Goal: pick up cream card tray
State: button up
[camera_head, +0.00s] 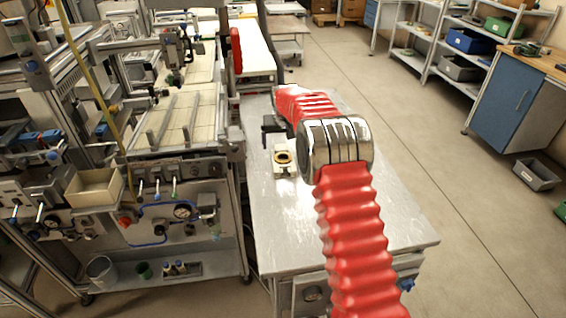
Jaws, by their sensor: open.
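A larger cream open-topped box (95,189) sits at the left on the front of the machine. My red-sleeved arm reaches over the table from the front. My gripper (271,131) is dark and open, at the arm's far end, just behind the small cream piece in the picture. It looks empty. The arm hides part of the table.
The metal table (280,225) is mostly bare around the arm. A machine with rails and levers (180,120) stands close on the left. Shelves with bins (470,42) and a blue cabinet (510,105) stand at the right, beyond open floor.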

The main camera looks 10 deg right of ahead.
aim_at(281, 148)
jog(key=shift+x, duration=1.75)
jog(key=shift+c, duration=0.2)
jog(key=c, duration=1.2)
